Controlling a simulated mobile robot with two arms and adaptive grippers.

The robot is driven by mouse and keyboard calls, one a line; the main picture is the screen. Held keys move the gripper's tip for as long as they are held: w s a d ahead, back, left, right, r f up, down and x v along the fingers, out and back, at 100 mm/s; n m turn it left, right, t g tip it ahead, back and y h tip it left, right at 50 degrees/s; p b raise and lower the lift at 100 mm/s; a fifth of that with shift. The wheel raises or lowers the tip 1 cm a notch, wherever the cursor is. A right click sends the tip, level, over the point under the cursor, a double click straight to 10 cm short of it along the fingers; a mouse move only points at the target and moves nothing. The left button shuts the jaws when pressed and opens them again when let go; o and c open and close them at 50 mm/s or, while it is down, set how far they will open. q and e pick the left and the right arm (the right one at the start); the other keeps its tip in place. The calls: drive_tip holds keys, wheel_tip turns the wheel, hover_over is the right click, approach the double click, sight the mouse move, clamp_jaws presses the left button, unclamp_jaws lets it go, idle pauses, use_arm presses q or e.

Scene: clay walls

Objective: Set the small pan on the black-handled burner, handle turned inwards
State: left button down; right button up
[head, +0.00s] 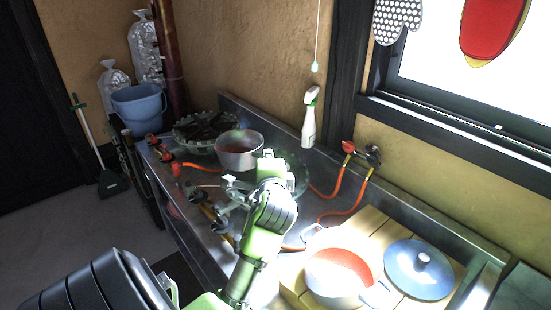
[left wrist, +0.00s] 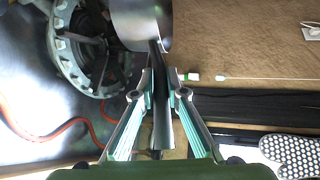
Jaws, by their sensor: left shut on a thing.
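My left gripper (head: 268,158) is shut on the handle of the small pan. The small grey pan (head: 238,151) is in the air over the steel counter, beside the far burner. In the left wrist view the pan (left wrist: 140,22) is at the top, its dark handle (left wrist: 162,105) running down between the fingers (left wrist: 160,95). The far burner (head: 205,128) is a round dark ring stand, also in the left wrist view (left wrist: 88,52). A nearer burner's rim (head: 301,180) is mostly hidden behind my gripper. My right gripper is out of view.
A white pot with red inside (head: 340,268) and a blue lid (head: 420,268) sit on wooden slats at right. Orange hoses (head: 340,200) cross the counter. A spray bottle (head: 309,120) is by the wall. Red-handled valves (head: 165,156) line the front edge.

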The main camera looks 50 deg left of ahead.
use_arm(q)
drive_tip(key=w+a+f, duration=0.1)
drive_tip(key=w+f, duration=0.3)
drive_tip(key=w+a+f, duration=0.1)
drive_tip(key=w+f, duration=0.3)
drive_tip(key=w+a+f, duration=0.1)
drive_tip(key=w+f, duration=0.3)
drive_tip(key=shift+w+f+p, duration=0.2)
drive_tip(key=shift+w+p, duration=0.1)
drive_tip(key=shift+p, duration=0.1)
drive_tip(key=shift+f, duration=0.15)
drive_tip(key=c, duration=2)
unclamp_jaws()
